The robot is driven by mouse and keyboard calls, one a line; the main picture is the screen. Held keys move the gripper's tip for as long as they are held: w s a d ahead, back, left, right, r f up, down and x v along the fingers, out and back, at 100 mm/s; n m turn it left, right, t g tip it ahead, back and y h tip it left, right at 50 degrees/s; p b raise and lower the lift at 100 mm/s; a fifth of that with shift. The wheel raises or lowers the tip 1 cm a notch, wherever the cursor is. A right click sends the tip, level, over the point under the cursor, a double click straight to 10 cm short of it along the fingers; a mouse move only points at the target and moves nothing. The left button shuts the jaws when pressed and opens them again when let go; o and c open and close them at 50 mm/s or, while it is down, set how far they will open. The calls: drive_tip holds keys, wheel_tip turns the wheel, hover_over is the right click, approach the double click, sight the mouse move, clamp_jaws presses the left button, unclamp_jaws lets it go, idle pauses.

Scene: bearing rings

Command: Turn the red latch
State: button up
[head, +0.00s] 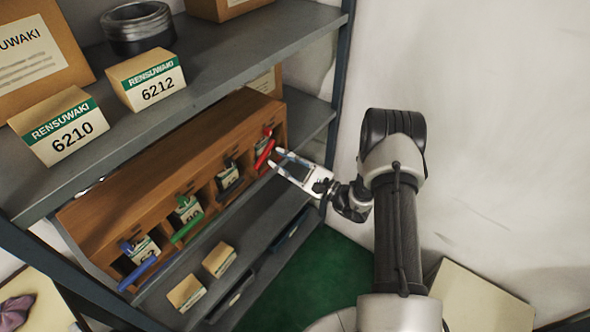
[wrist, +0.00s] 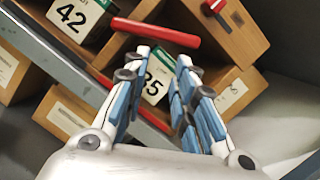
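The red latch (head: 264,153) is a red bar on the front of the wooden cabinet (head: 160,180), at the cabinet's right-end compartment. In the wrist view the red bar (wrist: 155,33) lies across the picture just beyond my fingertips, slightly tilted. A red knob (wrist: 214,6) sits on the wood to its upper right. My gripper (head: 276,160) is close in front of the red latch, coming from the right. In the wrist view my gripper (wrist: 163,56) is open, with nothing between its fingers. I cannot tell whether a fingertip touches the bar.
A blue latch (head: 137,274), a green latch (head: 187,228) and a dark latch (head: 233,187) front the other compartments. The grey shelf above (head: 200,80) holds boxes and a metal ring (head: 138,28). Small boxes (head: 219,260) stand on the lower shelf. A blue post (head: 343,60) rises near my arm.

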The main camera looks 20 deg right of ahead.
drive_tip(key=shift+x, duration=0.85)
drive_tip(key=shift+c, duration=1.3)
drive_tip(key=shift+w, duration=0.1)
clamp_jaws()
